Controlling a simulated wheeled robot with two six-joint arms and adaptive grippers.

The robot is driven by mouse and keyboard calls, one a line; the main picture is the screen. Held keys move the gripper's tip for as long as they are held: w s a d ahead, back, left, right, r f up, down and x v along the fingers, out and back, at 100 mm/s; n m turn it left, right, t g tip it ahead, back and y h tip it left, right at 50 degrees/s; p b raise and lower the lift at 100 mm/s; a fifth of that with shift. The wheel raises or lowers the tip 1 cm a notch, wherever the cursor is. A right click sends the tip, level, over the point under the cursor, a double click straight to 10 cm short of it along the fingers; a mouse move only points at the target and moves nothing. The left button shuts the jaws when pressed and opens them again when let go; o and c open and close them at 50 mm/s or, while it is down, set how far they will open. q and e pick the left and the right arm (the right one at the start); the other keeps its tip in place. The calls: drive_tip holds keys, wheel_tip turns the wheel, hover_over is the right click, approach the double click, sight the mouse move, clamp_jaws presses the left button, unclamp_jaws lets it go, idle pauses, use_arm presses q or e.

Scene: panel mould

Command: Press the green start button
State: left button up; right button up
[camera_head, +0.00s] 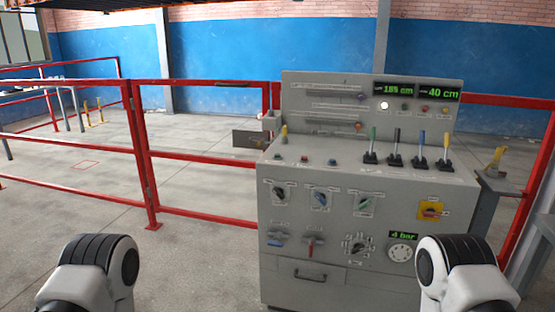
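A grey control panel (365,215) stands right of centre, with a sloped top, a raised back part and a front face. On its raised back part a small row holds a lit white button (384,105), a small dark green button (404,107), a red button (425,108) and an orange one. Several small buttons (304,159) also sit along the left of the sloped top. The labels are too small to read, so I cannot tell which one is the start button. Only links of my two arms show at the bottom corners; neither gripper is in view.
Several upright levers (396,148) stand on the panel's sloped top. Knobs, a yellow switch (431,210) and a gauge sit on its front. Red railings (140,150) run behind and left of the panel. The grey floor in front of the railings at left is clear.

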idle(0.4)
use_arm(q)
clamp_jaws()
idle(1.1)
